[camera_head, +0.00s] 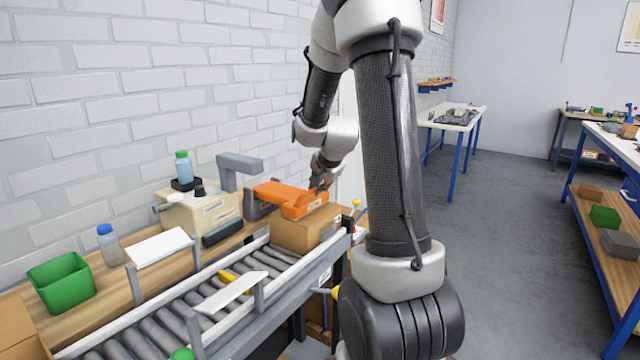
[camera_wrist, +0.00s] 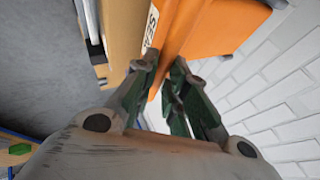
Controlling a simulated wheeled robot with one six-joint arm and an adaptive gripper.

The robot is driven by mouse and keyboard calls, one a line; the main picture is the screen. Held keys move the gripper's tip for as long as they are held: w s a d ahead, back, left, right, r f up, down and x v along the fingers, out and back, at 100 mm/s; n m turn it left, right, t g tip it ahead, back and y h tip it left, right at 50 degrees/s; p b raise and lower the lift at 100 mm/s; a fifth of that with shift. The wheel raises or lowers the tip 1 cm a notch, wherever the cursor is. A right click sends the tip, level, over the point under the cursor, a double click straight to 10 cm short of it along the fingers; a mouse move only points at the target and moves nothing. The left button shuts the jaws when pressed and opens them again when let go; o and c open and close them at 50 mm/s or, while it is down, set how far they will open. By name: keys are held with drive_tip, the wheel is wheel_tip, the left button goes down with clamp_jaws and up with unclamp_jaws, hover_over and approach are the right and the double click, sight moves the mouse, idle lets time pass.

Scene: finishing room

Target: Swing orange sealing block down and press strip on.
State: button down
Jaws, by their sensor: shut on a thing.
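The orange sealing block (camera_head: 290,197) sits low over the cardboard box (camera_head: 300,233) on the roller conveyor, hinged by the grey machine. I cannot tell whether it touches the box top. My gripper (camera_head: 322,184) is at the block's right end, shut on it. In the wrist view, the green fingers of my gripper (camera_wrist: 162,72) close at the edge of the orange block (camera_wrist: 225,28), beside its lettered label. The cardboard box (camera_wrist: 120,35) shows left of it. The strip cannot be made out.
A cream machine (camera_head: 205,212) with a grey arm (camera_head: 240,164) stands behind the conveyor (camera_head: 170,318). A white sheet (camera_head: 232,292) and a yellow item lie on the rollers. A green bin (camera_head: 62,282) and a bottle (camera_head: 109,246) stand at left. The brick wall is close behind.

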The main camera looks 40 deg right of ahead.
drive_tip(key=shift+s+f, duration=0.15)
drive_tip(key=shift+s, duration=0.05)
drive_tip(key=c, duration=1.5)
unclamp_jaws()
drive_tip(key=shift+o, duration=0.2)
drive_tip(key=v, duration=1.2)
drive_tip(key=shift+w, duration=0.1)
